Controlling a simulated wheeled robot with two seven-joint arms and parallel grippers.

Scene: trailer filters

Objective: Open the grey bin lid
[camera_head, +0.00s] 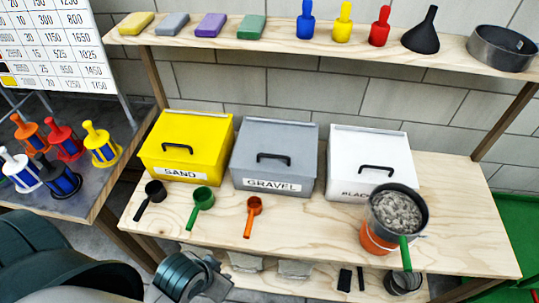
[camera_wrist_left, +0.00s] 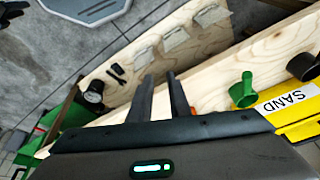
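The grey bin (camera_head: 268,180), labelled GRAVEL, stands on the wooden table between a yellow bin and a white bin. Its grey lid (camera_head: 277,138) is closed, with a black handle (camera_head: 273,157) on its sloping top. My left gripper (camera_head: 208,277) is low at the front of the table, below and left of the grey bin, and apart from it. In the left wrist view its two dark fingers (camera_wrist_left: 162,82) stand apart with nothing between them. The grey bin does not show in that view. My right gripper is not in view.
The yellow SAND bin (camera_head: 187,140) and white bin (camera_head: 371,155) are closed. Black, green (camera_head: 202,200) and orange (camera_head: 252,210) scoops lie in front. A gravel-filled sieve (camera_head: 398,212) sits on an orange bucket (camera_head: 374,240) at right. A shelf (camera_head: 280,45) runs above.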

